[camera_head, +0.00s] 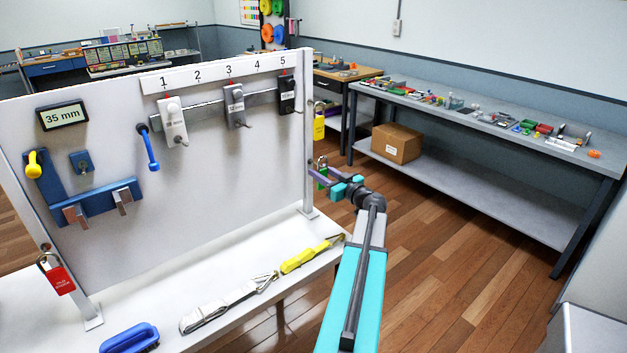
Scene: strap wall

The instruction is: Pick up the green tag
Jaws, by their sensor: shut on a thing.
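The green tag (322,184) is a small padlock-like tag with a metal shackle, at the right edge of the white panel. It is partly hidden by my gripper. My gripper (322,175), with purple fingers and teal parts, reaches in from the right on my teal arm and is shut on the green tag. The picture is too small to tell whether the tag's shackle still hangs on the panel's edge. A yellow tag (319,124) hangs just above it, and a red tag (61,279) hangs at the panel's lower left.
The white panel (230,180) carries numbered hooks, a blue bracket (90,205) and a display (62,116). A long workbench (480,125) stands at right; the floor between is clear.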

